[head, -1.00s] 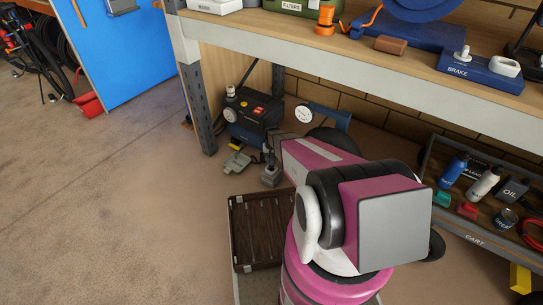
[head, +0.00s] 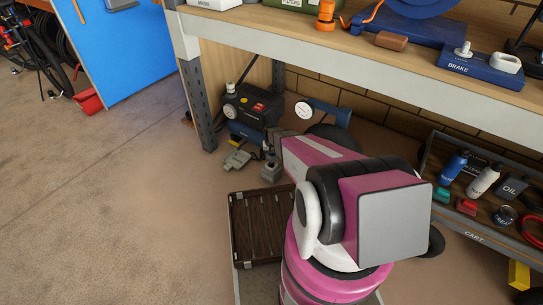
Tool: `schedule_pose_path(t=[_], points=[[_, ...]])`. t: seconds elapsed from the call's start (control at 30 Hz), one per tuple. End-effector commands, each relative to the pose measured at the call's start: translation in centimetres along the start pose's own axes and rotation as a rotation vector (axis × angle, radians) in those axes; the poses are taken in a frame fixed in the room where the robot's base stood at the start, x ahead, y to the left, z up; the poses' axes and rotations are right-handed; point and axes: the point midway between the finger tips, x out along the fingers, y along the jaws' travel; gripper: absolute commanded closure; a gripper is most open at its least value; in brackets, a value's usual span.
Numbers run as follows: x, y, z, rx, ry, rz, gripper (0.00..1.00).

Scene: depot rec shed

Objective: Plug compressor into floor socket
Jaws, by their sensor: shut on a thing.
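The compressor (head: 243,106) stands on the floor under the workbench, a dark box with a red switch, a round white gauge and blue tank parts. My gripper (head: 269,160) is small in the head view, at the end of my pink arm, low in front of the compressor. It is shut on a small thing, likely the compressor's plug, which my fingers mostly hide. A grey block (head: 271,173) stands on the floor just below my gripper; I cannot tell whether they touch. A flat light-grey fitting (head: 237,160) lies to its left. I cannot tell which is the floor socket.
The workbench (head: 330,55) spans above, with its metal leg (head: 200,110) left of the compressor. A cart (head: 462,226) with bottles and tins stands at right. A dark slatted tray (head: 262,225) sits beside my arm. The floor at left is open, up to a blue panel (head: 130,50).

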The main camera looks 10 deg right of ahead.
Motion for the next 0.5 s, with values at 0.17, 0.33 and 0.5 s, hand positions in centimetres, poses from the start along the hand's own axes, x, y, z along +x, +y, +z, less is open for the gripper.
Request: schedule_pose_path(t=[0.17, 0.33, 0.5], points=[[0.28, 0.0, -0.02, 0.0, 0.0, 0.0, 0.75], [0.58, 0.0, -0.01, 0.0, 0.0, 0.0, 0.75], [0.87, 0.0, -0.01, 0.0, 0.0, 0.0, 0.75]])
